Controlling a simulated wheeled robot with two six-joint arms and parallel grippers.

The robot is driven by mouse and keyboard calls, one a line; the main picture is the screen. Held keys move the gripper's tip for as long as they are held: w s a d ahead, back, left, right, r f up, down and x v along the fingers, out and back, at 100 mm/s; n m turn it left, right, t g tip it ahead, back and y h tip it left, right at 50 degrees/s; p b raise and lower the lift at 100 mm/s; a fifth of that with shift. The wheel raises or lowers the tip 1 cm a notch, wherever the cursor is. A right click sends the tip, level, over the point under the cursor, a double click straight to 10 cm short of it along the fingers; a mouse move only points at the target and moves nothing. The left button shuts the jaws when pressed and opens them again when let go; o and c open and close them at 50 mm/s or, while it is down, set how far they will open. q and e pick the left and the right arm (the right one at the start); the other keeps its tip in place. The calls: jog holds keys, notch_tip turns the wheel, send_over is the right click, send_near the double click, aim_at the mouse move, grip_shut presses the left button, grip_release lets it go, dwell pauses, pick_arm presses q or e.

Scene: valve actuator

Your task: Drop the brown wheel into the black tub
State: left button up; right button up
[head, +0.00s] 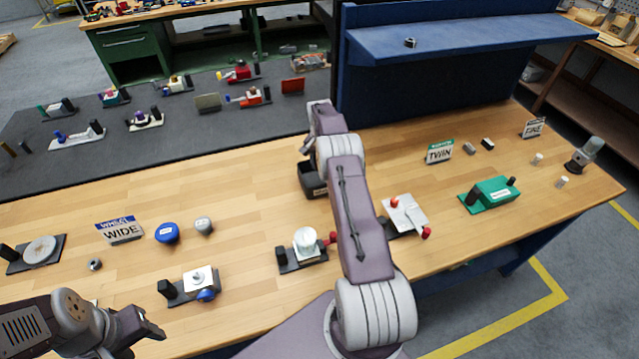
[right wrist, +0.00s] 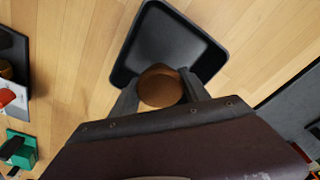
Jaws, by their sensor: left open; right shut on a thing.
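The brown wheel (right wrist: 160,88) is between the fingers of my right gripper (right wrist: 161,92), which is shut on it. In the right wrist view the wheel overlaps the near part of the black tub (right wrist: 168,42); its height above the tub floor is hard to tell. The tub looks empty otherwise. In the head view the tub (head: 312,187) is partly hidden behind my right arm, and the wheel cannot be made out. My left gripper (head: 150,328) is open and empty at the lower left, over the near table edge, away from the tub.
Valve units with a white round top (head: 306,241) and a white block (head: 198,280) stand along the front. A blue knob (head: 167,233), a WIDE sign (head: 121,230) and a green unit (head: 490,193) are on the bench. A blue shelf (head: 470,40) rises behind.

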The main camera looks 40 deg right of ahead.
jog(key=o, duration=1.7)
jog(key=shift+r, duration=0.3)
jog(key=r, duration=0.2)
jog(key=r+b, duration=0.1)
jog(key=r, duration=0.2)
jog(key=a+r, duration=0.1)
jog(key=r, duration=0.2)
jog(key=shift+s+r+b, duration=0.2)
jog(key=shift+s+b, duration=0.05)
jog(key=shift+b, duration=0.05)
